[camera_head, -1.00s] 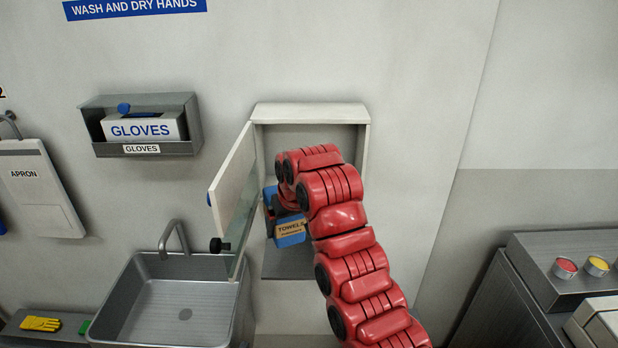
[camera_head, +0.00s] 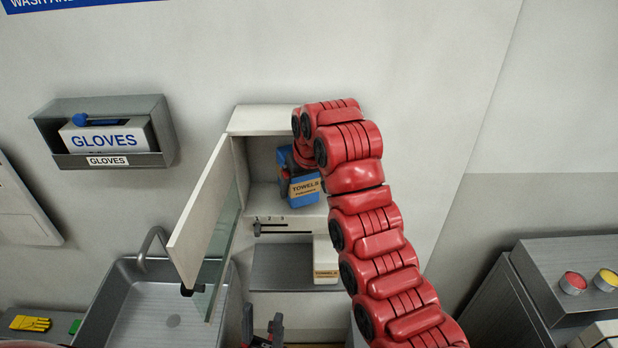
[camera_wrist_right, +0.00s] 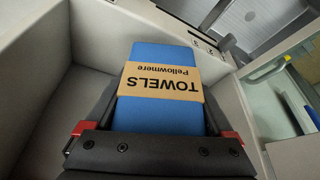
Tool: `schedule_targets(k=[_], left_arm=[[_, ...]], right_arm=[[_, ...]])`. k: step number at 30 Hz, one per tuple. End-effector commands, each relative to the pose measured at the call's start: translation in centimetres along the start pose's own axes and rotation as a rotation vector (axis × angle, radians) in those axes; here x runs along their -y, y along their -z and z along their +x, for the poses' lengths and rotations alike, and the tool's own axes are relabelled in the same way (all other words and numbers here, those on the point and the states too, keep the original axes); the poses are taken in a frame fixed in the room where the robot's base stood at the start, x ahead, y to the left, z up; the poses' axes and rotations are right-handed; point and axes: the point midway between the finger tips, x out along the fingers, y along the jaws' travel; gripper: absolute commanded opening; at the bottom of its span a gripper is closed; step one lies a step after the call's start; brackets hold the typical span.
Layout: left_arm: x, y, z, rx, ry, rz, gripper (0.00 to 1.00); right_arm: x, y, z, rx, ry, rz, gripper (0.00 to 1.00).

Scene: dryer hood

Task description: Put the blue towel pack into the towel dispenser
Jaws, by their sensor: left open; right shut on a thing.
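The blue towel pack (camera_head: 303,199), with a tan "TOWELS" band, is in the upper part of the open white towel dispenser (camera_head: 264,122). My right gripper (camera_head: 291,170) is shut on it, largely hidden by my red arm. In the right wrist view the pack (camera_wrist_right: 160,88) lies between the dark fingers, with pale compartment walls around it. I cannot tell whether it touches the compartment floor. The dispenser door (camera_head: 205,207) stands open to the left. My left gripper (camera_head: 262,327) is open and empty at the bottom edge, below the dispenser.
A white towel pack (camera_head: 326,262) stands in the dispenser's lower part, below a marked slot with a dark lever (camera_head: 257,229). A sink (camera_head: 150,310) is at lower left, a glove box (camera_head: 105,138) on the wall. A steel unit with coloured buttons (camera_head: 572,282) is at right.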

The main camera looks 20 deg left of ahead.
Motion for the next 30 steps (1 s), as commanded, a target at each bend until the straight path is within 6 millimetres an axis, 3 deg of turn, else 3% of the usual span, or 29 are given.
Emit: schedule_targets(k=[4,10,21,22,24,30], left_arm=[[0.0,0.1,0.8,0.001,0.000,0.000,0.50],[0.1,0.3,1.5,0.001,0.000,0.000,0.50],[0.0,0.1,0.8,0.000,0.000,0.000,0.50],[0.0,0.2,0.8,0.000,0.000,0.000,0.50],[0.1,0.2,1.0,0.000,0.000,0.000,0.50],[0.1,0.2,1.0,0.000,0.000,0.000,0.50]], right_arm=[[-0.1,0.1,0.2,0.002,0.002,-0.001,0.19],[0.1,-0.7,3.4,0.000,0.002,-0.002,0.19],[0.1,-0.9,4.1,-0.001,0.002,-0.002,0.19],[0.1,-0.9,4.0,-0.001,0.001,-0.002,0.89],[0.1,-0.9,3.9,-0.001,0.002,-0.002,1.00],[0.1,-0.9,3.9,0.000,0.002,-0.001,1.00]])
